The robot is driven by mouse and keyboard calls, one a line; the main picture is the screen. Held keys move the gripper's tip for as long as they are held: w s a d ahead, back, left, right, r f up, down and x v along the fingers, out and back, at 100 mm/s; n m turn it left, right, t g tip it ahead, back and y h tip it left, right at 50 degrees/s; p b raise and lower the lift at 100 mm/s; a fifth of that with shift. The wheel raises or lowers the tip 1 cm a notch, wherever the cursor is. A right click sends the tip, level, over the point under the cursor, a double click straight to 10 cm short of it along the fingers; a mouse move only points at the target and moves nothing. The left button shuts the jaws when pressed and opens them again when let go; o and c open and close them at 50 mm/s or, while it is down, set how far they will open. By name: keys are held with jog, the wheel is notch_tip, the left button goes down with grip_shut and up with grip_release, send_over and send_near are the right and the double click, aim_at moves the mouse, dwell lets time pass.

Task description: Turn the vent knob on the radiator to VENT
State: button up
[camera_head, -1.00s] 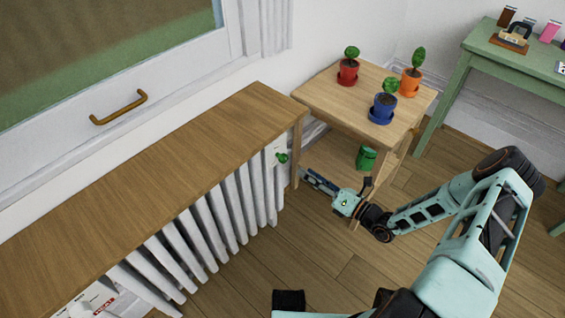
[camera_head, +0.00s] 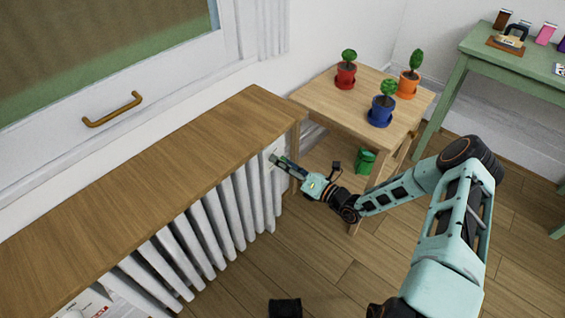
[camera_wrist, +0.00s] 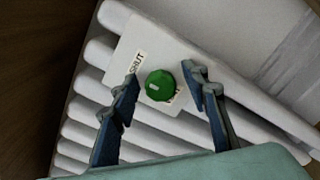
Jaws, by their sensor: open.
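The green vent knob (camera_wrist: 160,85) shows in the wrist view on a white plate (camera_wrist: 147,53) at the end of the white radiator (camera_head: 232,208). A label reading SHUT (camera_wrist: 136,63) is on the plate at the knob's upper left. A second label at its lower right is partly hidden by the knob. A pale mark is on the knob's left part. My gripper (camera_wrist: 160,83) is open, with one finger on each side of the knob; I cannot tell whether either touches it. In the head view my gripper (camera_head: 275,161) is at the radiator's end and hides the knob.
A wooden shelf (camera_head: 150,165) covers the radiator top. A wooden side table (camera_head: 335,105) with red (camera_head: 345,75), blue (camera_head: 380,111) and orange (camera_head: 408,83) pots stands close to the right. A green watering can (camera_head: 366,161) is beneath it.

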jog(key=shift+c, duration=0.7)
grip_shut()
